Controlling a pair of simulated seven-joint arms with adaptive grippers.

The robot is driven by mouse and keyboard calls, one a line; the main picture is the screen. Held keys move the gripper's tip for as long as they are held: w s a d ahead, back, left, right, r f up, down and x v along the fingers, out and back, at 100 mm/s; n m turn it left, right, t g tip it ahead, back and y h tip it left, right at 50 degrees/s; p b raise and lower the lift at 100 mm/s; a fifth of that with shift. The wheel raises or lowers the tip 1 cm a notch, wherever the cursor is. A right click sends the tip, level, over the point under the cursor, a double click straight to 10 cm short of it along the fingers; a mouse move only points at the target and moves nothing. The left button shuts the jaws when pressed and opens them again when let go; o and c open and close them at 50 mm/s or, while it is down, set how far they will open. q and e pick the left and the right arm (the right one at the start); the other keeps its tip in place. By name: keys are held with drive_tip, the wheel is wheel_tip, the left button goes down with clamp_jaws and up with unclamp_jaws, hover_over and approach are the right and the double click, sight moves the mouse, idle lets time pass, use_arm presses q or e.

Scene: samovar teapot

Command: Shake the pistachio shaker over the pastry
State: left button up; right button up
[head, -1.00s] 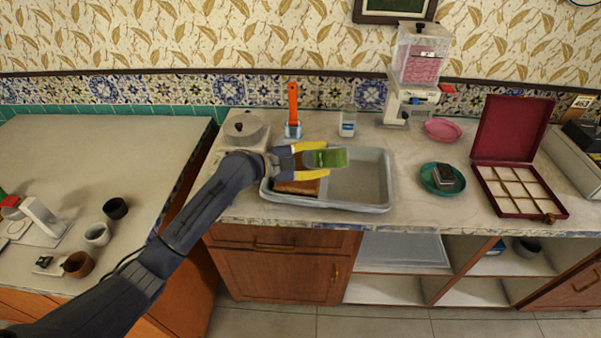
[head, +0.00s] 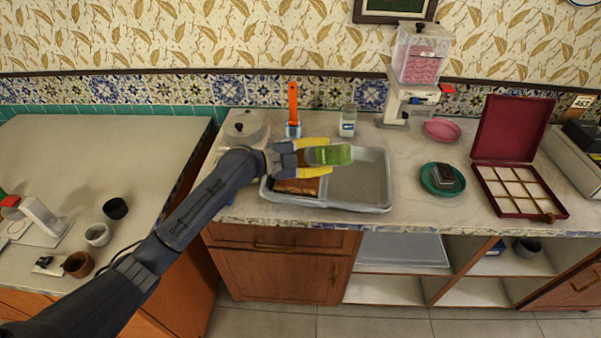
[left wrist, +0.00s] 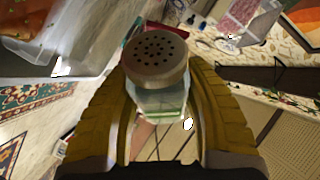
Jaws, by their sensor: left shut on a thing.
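The pistachio shaker (head: 332,155) is a clear container with green contents, held on its side above the tray in the head view. In the left wrist view its round perforated cap (left wrist: 156,58) shows between the fingers. My left gripper (head: 316,157) has yellow fingers and is shut on the shaker; the fingers also flank it in the left wrist view (left wrist: 165,110). The brown pastry (head: 298,186) lies in the left part of the grey tray (head: 385,190), below the gripper and partly hidden by it. My right gripper is not in view.
A white-labelled jar (head: 348,121) and an orange-handled tool (head: 293,108) stand behind the tray. A pot (head: 243,127) is at the left. A dispenser (head: 411,75), teal plate (head: 430,184) and open red box (head: 512,150) are to the right. The tray's right half is empty.

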use_arm(q)
wheel_tip(320, 180, down, 2)
drive_tip(key=shift+f, duration=0.1)
drive_tip(key=shift+a, duration=0.1)
drive_tip(key=a, duration=0.6)
drive_tip(key=shift+w+a, duration=0.3)
drive_tip(key=shift+w, duration=0.05)
idle(0.3)
idle(1.0)
